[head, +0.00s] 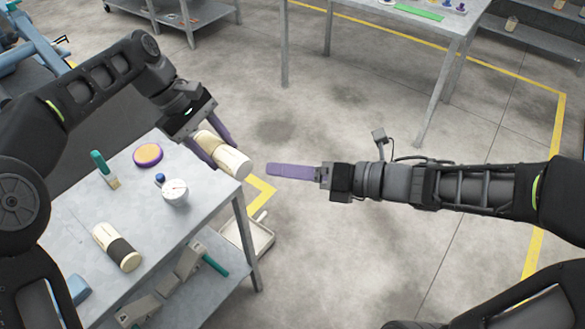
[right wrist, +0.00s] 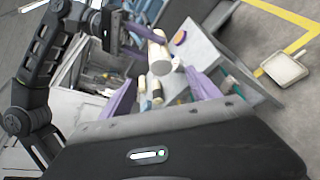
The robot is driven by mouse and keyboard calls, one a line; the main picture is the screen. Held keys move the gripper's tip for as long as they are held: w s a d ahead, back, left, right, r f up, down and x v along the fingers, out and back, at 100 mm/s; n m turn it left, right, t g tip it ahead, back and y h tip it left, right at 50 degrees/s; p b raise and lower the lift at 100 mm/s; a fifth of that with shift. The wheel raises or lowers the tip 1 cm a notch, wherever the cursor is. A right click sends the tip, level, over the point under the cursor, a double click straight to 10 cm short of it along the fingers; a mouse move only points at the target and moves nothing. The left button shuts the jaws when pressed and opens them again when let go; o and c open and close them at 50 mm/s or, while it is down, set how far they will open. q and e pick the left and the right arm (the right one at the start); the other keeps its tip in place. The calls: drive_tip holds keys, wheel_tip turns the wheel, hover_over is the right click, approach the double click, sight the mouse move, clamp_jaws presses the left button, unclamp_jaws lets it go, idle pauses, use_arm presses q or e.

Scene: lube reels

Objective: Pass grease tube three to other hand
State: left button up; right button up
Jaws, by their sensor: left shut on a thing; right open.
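A cream tube (head: 232,161) with a tan band is held by my left gripper (head: 210,144) beyond the right edge of the metal table. My left gripper's purple fingers are shut around it. Its end points right toward my right gripper (head: 270,169), which is a short gap away and holds nothing. In the right wrist view, the purple fingers of my right gripper (right wrist: 160,95) stand apart, with the held tube (right wrist: 158,52) ahead between them. Another cream tube with a dark band (head: 117,246) lies on the table. I cannot read a number on either tube.
The metal table (head: 75,215) also holds a white gauge (head: 174,191), a purple-rimmed yellow disc (head: 147,155), a green-handled brush (head: 104,168) and a blue item (head: 78,288). A pale tray (head: 246,237) is on the floor. Open floor lies under my right arm.

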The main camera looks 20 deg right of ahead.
sight(247, 165)
drive_tip(key=shift+w+a, duration=0.1)
drive_tip(key=x, duration=1.1)
drive_tip(key=shift+w+a+f, duration=0.2)
drive_tip(key=shift+a, duration=0.1)
drive_tip(key=c, duration=1.5)
use_arm(q)
drive_tip(key=o, duration=1.5)
